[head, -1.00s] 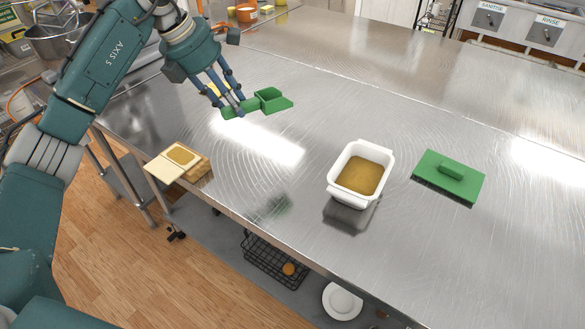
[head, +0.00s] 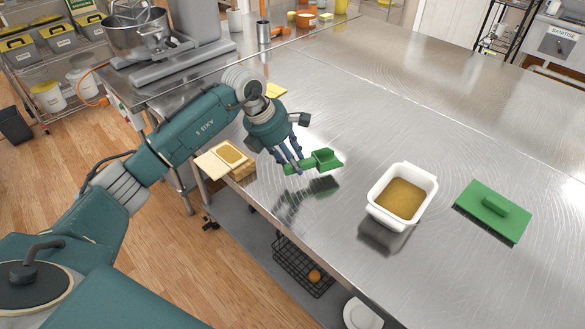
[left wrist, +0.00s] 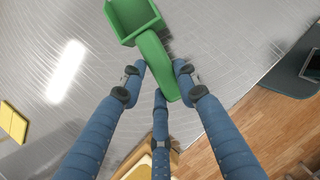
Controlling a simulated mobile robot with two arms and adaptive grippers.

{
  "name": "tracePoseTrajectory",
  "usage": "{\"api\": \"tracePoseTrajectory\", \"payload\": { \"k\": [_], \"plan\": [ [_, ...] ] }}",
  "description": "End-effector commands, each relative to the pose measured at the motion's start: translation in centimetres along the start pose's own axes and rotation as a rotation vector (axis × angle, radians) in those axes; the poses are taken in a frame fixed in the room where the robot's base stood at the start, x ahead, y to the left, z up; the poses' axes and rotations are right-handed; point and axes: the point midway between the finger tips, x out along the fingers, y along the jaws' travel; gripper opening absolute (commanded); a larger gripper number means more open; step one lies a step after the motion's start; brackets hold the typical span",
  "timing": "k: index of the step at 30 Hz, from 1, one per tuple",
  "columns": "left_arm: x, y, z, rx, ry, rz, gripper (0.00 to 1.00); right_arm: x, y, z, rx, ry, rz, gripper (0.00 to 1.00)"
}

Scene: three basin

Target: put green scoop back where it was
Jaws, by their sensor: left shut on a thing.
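The green scoop (head: 326,160) is held above the steel table, with its shadow and reflection below it. My left gripper (head: 292,168) is shut on the scoop's handle. In the left wrist view the scoop (left wrist: 134,18) points away from the fingers, and the left gripper's fingers (left wrist: 158,88) close around its handle. A white tub (head: 377,212) with brown contents stands to the right of the scoop on the table. A green lid (head: 505,224) with a raised handle lies flat to the right of the tub. My right gripper is not in view.
A mixer (head: 150,40) stands at the back left. A wire basket (head: 300,268) is on a lower shelf. The table's far middle is clear.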

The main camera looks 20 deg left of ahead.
Motion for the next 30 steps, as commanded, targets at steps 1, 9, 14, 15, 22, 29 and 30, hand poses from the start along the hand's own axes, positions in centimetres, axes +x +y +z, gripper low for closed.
{"api": "tracePoseTrajectory", "payload": {
  "k": [1,9,14,15,22,29,30],
  "plan": [
    [0.5,-0.1,-0.2,-0.001,0.002,-0.003,0.02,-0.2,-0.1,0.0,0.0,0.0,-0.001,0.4],
    [3.5,0.0,-1.6,-0.001,0.0,-0.001,0.02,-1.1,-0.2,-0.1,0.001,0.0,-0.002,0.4],
    [3.6,0.0,-1.6,0.0,0.0,0.0,0.02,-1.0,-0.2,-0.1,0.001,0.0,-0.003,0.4],
    [3.6,0.0,-1.6,0.0,0.0,0.0,0.02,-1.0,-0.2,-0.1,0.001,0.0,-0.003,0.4],
    [3.9,0.0,-1.7,0.0,0.002,-0.001,0.5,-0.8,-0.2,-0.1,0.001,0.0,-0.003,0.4],
    [3.9,0.0,-1.7,0.0,0.002,-0.001,0.5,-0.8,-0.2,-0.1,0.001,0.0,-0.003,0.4],
    [3.8,0.0,-1.7,0.0,0.002,-0.001,0.5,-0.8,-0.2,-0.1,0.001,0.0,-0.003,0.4]
  ]
}}
